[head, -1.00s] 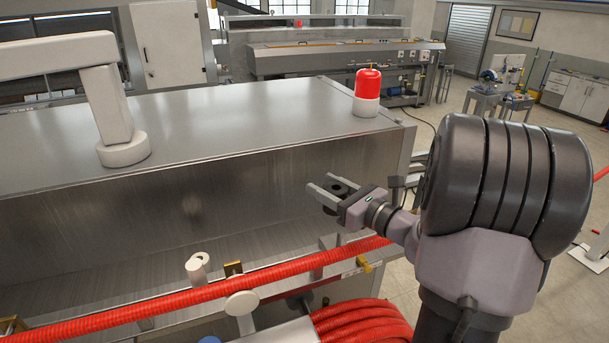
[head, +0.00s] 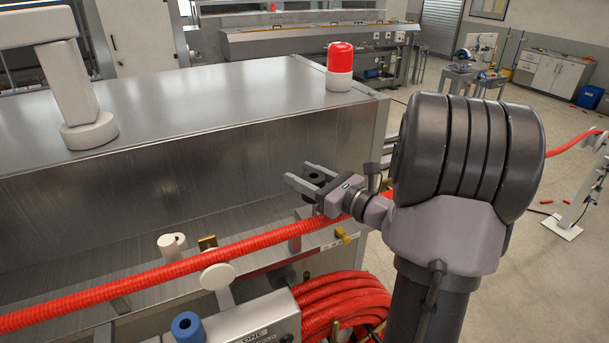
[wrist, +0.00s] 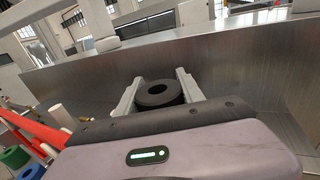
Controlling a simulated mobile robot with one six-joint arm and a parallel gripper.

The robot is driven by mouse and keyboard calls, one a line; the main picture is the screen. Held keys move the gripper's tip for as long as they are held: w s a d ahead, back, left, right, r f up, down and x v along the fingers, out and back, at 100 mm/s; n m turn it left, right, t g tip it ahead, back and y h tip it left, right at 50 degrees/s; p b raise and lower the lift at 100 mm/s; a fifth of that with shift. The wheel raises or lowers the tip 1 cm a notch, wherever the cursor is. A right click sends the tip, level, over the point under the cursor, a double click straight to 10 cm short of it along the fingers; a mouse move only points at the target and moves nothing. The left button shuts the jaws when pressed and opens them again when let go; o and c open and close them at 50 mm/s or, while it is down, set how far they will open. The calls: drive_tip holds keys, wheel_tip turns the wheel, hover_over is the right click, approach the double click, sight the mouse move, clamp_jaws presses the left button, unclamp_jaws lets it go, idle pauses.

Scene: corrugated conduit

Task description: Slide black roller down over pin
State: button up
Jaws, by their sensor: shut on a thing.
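My gripper (head: 303,174) is shut on the black roller (head: 314,178), a short ring with a hole through its middle. In the wrist view the roller (wrist: 158,101) sits between the two pale fingers with its hole facing up. It is held in the air in front of the metal trough wall, above and behind the red corrugated conduit. I cannot make out a bare pin for it in either view. White rollers (head: 172,246) and a brass-coloured block (head: 207,243) stand by the conduit to the left of my gripper.
The red conduit (head: 120,288) runs along the trough's front. A white disc (head: 217,277) stands before it. A red-and-white beacon (head: 340,68) stands on the metal top. Coiled red conduit (head: 345,300) and a blue knob (head: 187,327) are at the front. The trough interior (head: 100,215) is open.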

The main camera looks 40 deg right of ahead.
drive_tip(key=shift+s, duration=0.4)
drive_tip(key=shift+w, duration=0.15)
drive_tip(key=shift+f+b, duration=0.2)
drive_tip(key=shift+b, duration=0.3)
